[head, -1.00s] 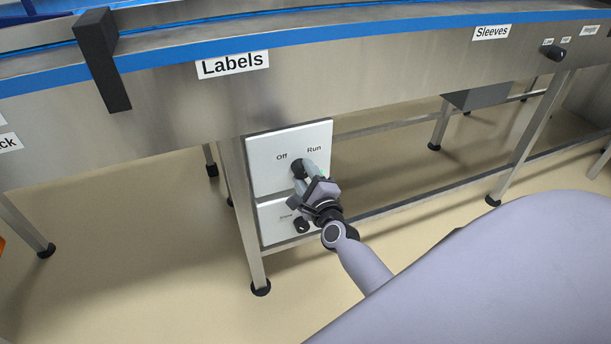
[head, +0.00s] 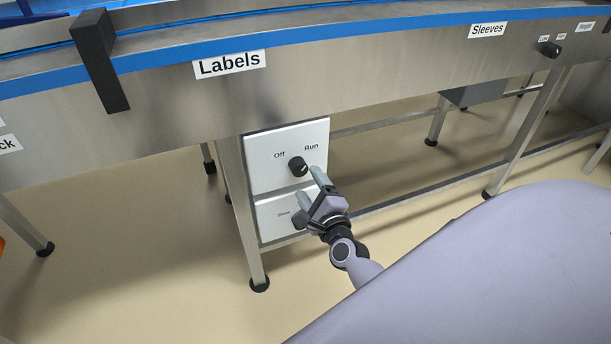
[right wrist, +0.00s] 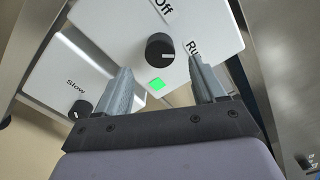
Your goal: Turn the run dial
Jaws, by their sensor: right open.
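The run dial (head: 297,166) is a black round knob on a white panel (head: 262,152) below the "Labels" sign, with "Off" and "Run" printed above it. In the right wrist view the fingers (right wrist: 160,68) stand either side of the green light. My left gripper is out of view.
A second white panel with a "Slow" knob (right wrist: 79,108) sits under the run panel, partly hidden by my gripper in the head view. A conveyor edge (head: 380,75) runs overhead. A table leg (head: 243,210) stands left of the panels.

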